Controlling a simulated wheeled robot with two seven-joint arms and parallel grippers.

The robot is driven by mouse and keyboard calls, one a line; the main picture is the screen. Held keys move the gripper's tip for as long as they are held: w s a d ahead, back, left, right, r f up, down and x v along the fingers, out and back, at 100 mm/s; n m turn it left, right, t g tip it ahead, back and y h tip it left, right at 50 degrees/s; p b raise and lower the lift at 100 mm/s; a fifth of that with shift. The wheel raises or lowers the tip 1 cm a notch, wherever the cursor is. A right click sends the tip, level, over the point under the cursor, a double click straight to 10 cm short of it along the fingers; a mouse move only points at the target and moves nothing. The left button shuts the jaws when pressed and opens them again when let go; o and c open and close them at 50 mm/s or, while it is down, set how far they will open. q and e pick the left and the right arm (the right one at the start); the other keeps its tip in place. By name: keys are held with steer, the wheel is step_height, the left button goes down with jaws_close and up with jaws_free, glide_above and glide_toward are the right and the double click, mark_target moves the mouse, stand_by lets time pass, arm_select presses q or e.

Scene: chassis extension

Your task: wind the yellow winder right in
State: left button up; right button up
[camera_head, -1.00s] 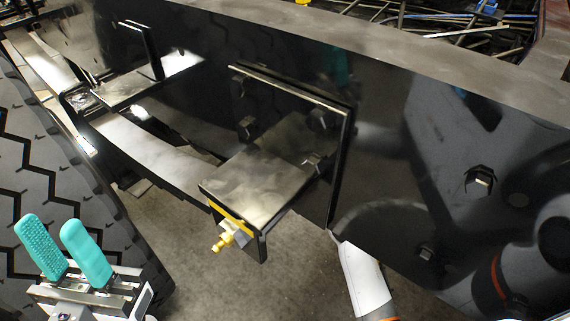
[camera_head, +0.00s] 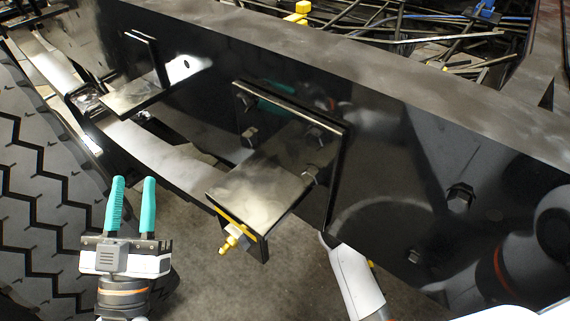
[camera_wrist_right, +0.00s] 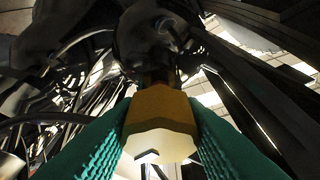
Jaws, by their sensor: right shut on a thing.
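In the right wrist view, a yellow-orange piece with flat sides and a pale end face (camera_wrist_right: 160,112), taken as the yellow winder, sits between the teal fingers of my right gripper (camera_wrist_right: 162,104). The fingers are shut on its two sides. In the head view the right gripper is hidden behind the black beam and bracket; only my white arm link shows. A yellow fitting (camera_head: 232,240) shows under the bracket plate; I cannot tell if it is the same piece. My left gripper (camera_head: 133,181) is open and empty, fingers pointing up, left of the bracket.
The long black beam (camera_head: 400,150) crosses the view, with a steel bracket plate (camera_head: 262,188) jutting from it. A treaded tyre (camera_head: 35,190) stands at the left. Cables and rods (camera_head: 450,45) lie behind the beam. Floor shows between left gripper and bracket.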

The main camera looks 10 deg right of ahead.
stand_by(0.3)
steer(key=o, duration=1)
arm_select(q)
steer(key=f+g, duration=0.1)
steer(key=w+f+g+y, duration=0.1)
steer(key=shift+f+p, duration=0.3)
steer(key=shift+p, duration=0.1)
arm_select(e)
steer(key=v, duration=1.2)
